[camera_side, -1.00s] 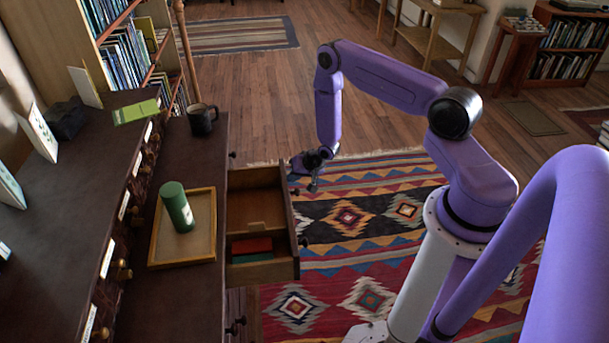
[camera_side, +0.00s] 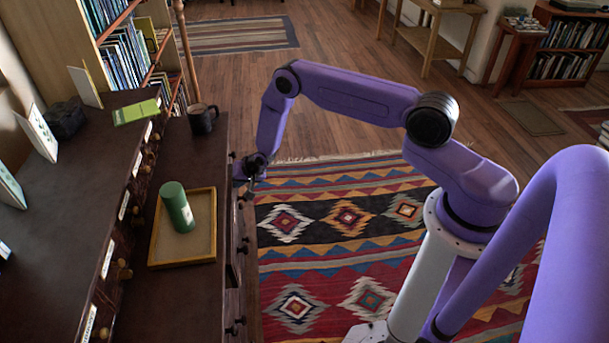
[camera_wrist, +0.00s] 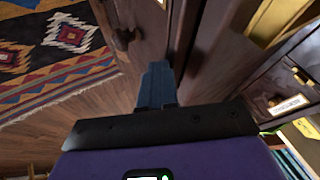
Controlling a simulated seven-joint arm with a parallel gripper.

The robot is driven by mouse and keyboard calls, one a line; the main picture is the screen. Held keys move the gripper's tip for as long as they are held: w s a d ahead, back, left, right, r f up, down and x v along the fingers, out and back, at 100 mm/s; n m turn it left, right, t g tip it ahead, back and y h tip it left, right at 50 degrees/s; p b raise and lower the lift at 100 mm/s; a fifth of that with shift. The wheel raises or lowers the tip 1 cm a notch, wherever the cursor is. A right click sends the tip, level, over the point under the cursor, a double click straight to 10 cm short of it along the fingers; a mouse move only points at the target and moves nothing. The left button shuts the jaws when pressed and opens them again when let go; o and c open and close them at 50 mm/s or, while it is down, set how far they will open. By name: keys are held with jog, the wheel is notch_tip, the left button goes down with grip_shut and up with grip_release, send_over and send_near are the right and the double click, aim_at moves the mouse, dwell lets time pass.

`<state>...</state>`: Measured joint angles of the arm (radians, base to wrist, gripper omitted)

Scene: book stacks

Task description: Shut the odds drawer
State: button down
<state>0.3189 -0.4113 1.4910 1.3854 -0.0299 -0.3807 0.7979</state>
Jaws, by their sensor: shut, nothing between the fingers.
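The drawer that stood out of the dark cabinet is now pushed in; its front (camera_side: 235,235) lies at or close to the cabinet face in the side view, and its inside is hidden. I cannot tell if a thin gap is left. In the wrist view a dark drawer front (camera_wrist: 148,32) with a round knob stands just beyond my fingers. My gripper (camera_side: 250,184) is shut and empty, close against the cabinet front near the drawer's far end. Its blue-grey fingertips (camera_wrist: 157,72) also show in the wrist view. Contact is unclear.
On the cabinet top (camera_side: 185,290) stand a tray (camera_side: 183,263) with a green cylinder (camera_side: 177,207) and a dark mug (camera_side: 202,118). A raised shelf with small labelled drawers runs along the left. The patterned rug (camera_side: 340,220) before the cabinet is clear floor.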

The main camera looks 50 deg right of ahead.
dwell(0.3)
jog(key=s+d+r, duration=0.3)
jog(key=s+r, duration=0.4)
jog(key=s, duration=0.1)
jog(key=shift+s+d+r, duration=0.25)
jog(key=shift+r, duration=0.1)
jog(key=c, duration=1.4)
grip_release()
jog(key=shift+s, duration=0.15)
jog(key=o, duration=0.6)
jog(key=shift+s+a+f+n, duration=0.3)
jog(key=shift+s+a+n, duration=0.1)
jog(key=shift+s+n, duration=0.1)
jog(key=shift+s+a+f+n, duration=0.25)
jog(key=shift+s+a+n, duration=0.15)
jog(key=shift+s+n, duration=0.1)
jog(key=n+y, duration=0.4)
jog(key=n, duration=1.2)
send_near(248, 248)
jog(key=shift+t, duration=0.5)
jog(key=x, duration=0.9)
jog(key=shift+s+d+f, duration=0.1)
jog(key=shift+s+f, duration=0.05)
jog(key=shift+f, duration=0.45)
